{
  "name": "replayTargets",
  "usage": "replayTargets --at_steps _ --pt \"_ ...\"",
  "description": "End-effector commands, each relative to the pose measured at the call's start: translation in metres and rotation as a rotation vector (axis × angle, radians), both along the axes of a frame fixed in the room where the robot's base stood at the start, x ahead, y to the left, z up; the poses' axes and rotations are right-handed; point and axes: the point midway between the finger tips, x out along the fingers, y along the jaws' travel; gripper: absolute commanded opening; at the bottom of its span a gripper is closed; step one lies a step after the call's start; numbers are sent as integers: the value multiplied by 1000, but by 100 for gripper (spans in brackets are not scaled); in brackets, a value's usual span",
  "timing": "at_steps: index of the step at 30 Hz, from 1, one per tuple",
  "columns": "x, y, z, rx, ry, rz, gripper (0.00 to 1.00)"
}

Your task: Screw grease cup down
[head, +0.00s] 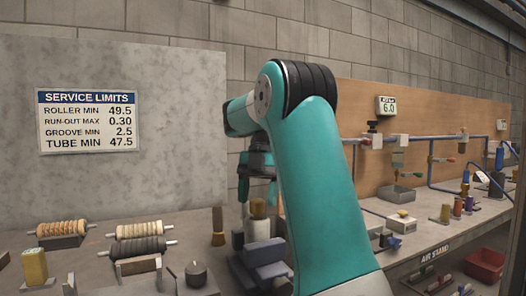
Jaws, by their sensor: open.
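My gripper (258,195) points down over the bench near the middle of the view, with its fingers open. Just below and between the fingers stands a brown-topped, pale cylinder (258,229), upright by a grey-blue block fixture (265,254). I cannot tell whether the fingers touch it. I cannot say for sure which piece is the grease cup; a small dark knobbed pot (196,274) also stands on the bench to the left. My teal arm hides what lies right of the fixture.
Left on the bench are a tan roller (62,229), a dark roller (138,247) and a yellow cylinder (35,267). A brush (218,226) stands left of the fixture. Right of my arm is an air stand with blue piping (430,160) and a red bin (485,264).

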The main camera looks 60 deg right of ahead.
Motion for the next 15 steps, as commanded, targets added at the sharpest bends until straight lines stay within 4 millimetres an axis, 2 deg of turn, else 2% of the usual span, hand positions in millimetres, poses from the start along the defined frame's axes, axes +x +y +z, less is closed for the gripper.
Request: replayTargets --at_steps 1,15 --pt "1 -3 15 0 0 0 60" --pt "9 -36 100 -1 -1 0 60"
